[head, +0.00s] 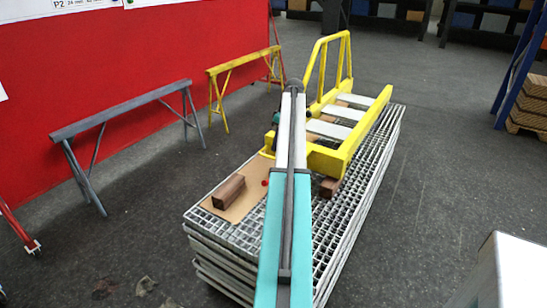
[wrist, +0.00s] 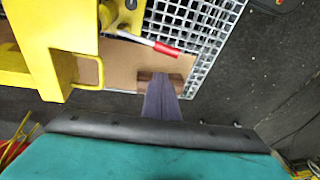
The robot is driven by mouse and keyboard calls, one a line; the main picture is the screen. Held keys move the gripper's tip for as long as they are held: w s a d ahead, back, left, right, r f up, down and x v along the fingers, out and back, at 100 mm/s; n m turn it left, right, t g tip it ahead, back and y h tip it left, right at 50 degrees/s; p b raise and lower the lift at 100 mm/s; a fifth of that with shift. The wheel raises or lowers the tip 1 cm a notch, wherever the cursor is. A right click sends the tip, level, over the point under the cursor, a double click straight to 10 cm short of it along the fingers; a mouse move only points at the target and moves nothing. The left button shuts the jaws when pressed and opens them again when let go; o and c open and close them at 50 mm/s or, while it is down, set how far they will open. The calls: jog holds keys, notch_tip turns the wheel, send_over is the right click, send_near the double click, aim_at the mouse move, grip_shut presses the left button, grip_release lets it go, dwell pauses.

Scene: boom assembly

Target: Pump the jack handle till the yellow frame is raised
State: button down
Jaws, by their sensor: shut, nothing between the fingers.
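The yellow frame (head: 330,155) with white slats lies on a stack of metal gratings; it also fills the left of the wrist view (wrist: 60,50). In the wrist view the jack handle (wrist: 145,38) is a pale rod with a red grip (wrist: 167,49), lying across cardboard and grating. My gripper (wrist: 162,85) is shut and empty, its tip apart from the red grip in the picture and overlapping a brown block (wrist: 146,79). My arm hides the gripper in the head view.
Gratings (head: 345,215) are stacked on the dark floor. Cardboard (head: 245,203) with a brown wooden block (head: 229,190) lies on top; another block (head: 329,187) sits under the frame. Grey (head: 120,115) and yellow (head: 240,63) trestles stand left by a red wall. The right floor is mostly clear.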

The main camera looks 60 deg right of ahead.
jog(key=p+x, duration=0.1)
jog(key=x, duration=0.3)
jog(key=p+x, duration=0.1)
jog(key=x, duration=0.2)
jog(key=s+p+x, duration=0.1)
jog(key=x, duration=0.3)
jog(key=shift+w+a+f, duration=0.1)
jog(key=shift+a+f, duration=0.3)
jog(key=shift+a, duration=0.05)
jog(key=shift+a+f, duration=0.25)
jog(key=shift+f, duration=0.45)
jog(key=shift+d, duration=0.2)
jog(key=shift+a, duration=0.15)
jog(key=shift+s+f, duration=0.1)
jog(key=shift+s, duration=0.15)
jog(key=shift+a, duration=0.1)
